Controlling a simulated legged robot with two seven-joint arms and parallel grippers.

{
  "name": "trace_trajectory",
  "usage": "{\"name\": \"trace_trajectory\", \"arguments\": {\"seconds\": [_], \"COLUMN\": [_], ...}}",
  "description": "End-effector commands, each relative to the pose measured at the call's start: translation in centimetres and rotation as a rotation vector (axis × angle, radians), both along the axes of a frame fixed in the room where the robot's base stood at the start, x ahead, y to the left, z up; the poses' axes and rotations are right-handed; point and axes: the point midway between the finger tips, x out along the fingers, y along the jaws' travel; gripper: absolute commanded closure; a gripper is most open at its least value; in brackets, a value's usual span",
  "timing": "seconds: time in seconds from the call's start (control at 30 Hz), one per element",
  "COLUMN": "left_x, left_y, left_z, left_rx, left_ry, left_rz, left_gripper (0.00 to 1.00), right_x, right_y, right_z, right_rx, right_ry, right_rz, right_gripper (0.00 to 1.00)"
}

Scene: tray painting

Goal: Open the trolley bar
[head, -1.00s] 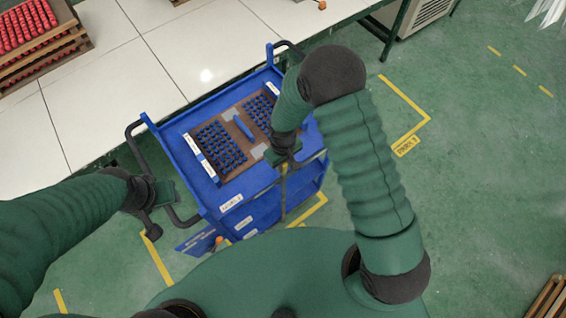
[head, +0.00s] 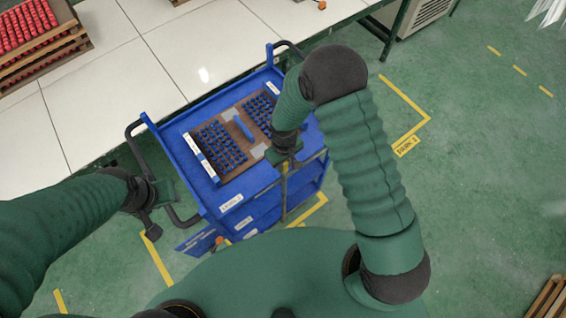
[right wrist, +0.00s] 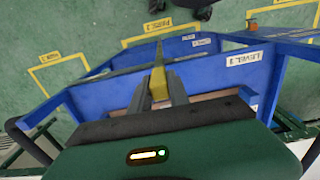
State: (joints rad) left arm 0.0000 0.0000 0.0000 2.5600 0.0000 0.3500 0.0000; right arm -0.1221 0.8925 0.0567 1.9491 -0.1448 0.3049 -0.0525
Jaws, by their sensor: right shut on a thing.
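The blue trolley (head: 200,165) stands beside the white table, with a peg tray (head: 235,178) on its top shelf. The trolley bar (head: 284,190) is a thin upright yellowish bar at the trolley's near side. My right gripper (head: 285,163) is at the bar's upper end. In the right wrist view the bar's yellow part (right wrist: 159,78) sits between the fingers of my right gripper (right wrist: 160,88), which is shut on it. My left gripper (head: 150,228) is beside the trolley's left black handle; whether its jaws are open or shut is unclear.
The white table (head: 110,70) lies behind the trolley, with a rack of red pieces (head: 35,30) at its far left. Black handles (head: 135,130) stick out from the trolley. The green floor (head: 480,180) on the right is mostly clear.

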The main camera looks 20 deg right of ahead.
Motion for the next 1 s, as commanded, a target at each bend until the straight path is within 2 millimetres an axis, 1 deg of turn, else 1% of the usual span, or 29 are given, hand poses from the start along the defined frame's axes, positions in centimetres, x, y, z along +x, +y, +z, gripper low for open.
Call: {"name": "trace_trajectory", "arguments": {"seconds": [0.03, 0.17, 0.27, 0.37, 0.6, 0.7, 0.8, 0.9, 1.0], "left_x": [0.0, 0.0, 0.0, 0.0, 0.0, 0.0, 0.0, 0.0, 0.0], "left_y": [0.0, 0.0, 0.0, 0.0, 0.0, 0.0, 0.0, 0.0, 0.0], "left_z": [0.0, -0.2, -0.4, -0.8, -2.0, -2.6, -3.1, -3.6, -3.9], "left_rx": [0.0, 0.0, 0.0, 0.0, 0.0, 0.0, 0.0, 0.0, 0.0], "left_ry": [0.0, 0.0, 0.0, 0.0, 0.0, 0.0, 0.0, 0.0, 0.0], "left_rz": [0.0, 0.0, 0.0, 0.0, 0.0, 0.0, 0.0, 0.0, 0.0], "left_gripper": [0.64, 0.64, 0.64, 0.64, 0.64, 0.64, 0.64, 0.64, 0.64], "right_x": [0.7, 1.4, 2.2, 3.2, 5.6, 6.5, 7.3, 8.0, 8.4], "right_y": [-0.4, -2.1, -4.3, -7.1, -14.2, -16.9, -19.2, -21.0, -22.3], "right_z": [0.4, 0.3, 0.3, 0.2, 0.0, 0.0, -0.1, 0.0, 0.0], "right_rx": [0.002, 0.001, 0.0, 0.0, -0.002, -0.002, -0.003, -0.003, -0.002], "right_ry": [-0.014, -0.015, -0.017, -0.017, -0.017, -0.015, -0.013, -0.011, -0.008], "right_rz": [-0.003, -0.005, -0.007, -0.009, -0.007, -0.006, -0.006, -0.004, -0.003], "right_gripper": [1.0, 1.0, 1.0, 1.0, 1.0, 1.0, 1.0, 1.0, 1.0]}}
